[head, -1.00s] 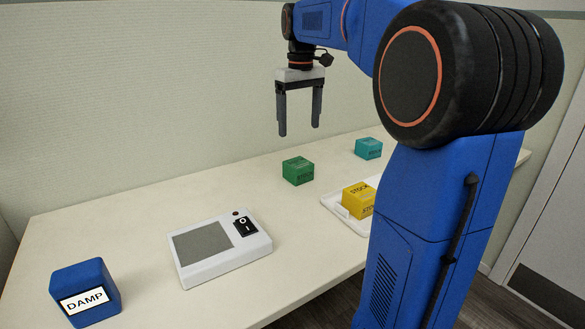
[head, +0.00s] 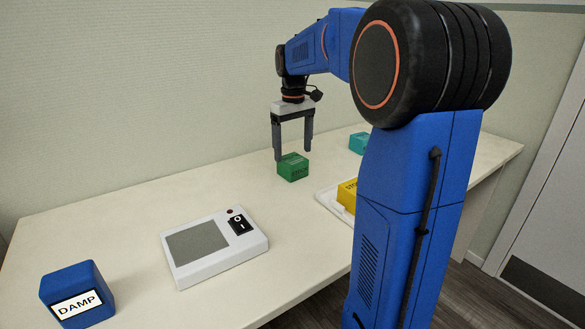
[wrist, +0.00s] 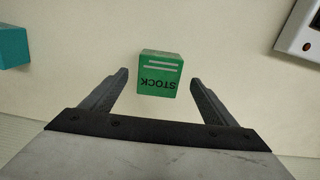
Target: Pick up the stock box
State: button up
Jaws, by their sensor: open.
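The green stock box (head: 293,168) sits on the counter near the middle. In the wrist view the green box (wrist: 160,74) shows the word STOCK, upside down, and two pale lines on its top. My gripper (head: 292,153) is open and empty, pointing down just above the green box. In the wrist view the box appears in the gap between my two fingertips, slightly beyond them. I cannot tell the exact height left between the fingertips and the box.
A yellow box (head: 347,196) with small lettering stands on a white tray (head: 327,199), partly hidden by my arm. A teal box (head: 358,143) is behind. A white device with a switch (head: 213,247) and a blue DAMP box (head: 77,294) are front left. A wall (head: 130,100) runs behind.

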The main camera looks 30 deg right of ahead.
aim_at(293, 158)
jog(key=shift+w+f, duration=0.15)
jog(key=shift+f, duration=1.35)
jog(key=shift+w+f, duration=0.1)
jog(key=shift+f, duration=1.4)
jog(key=c, duration=1.2)
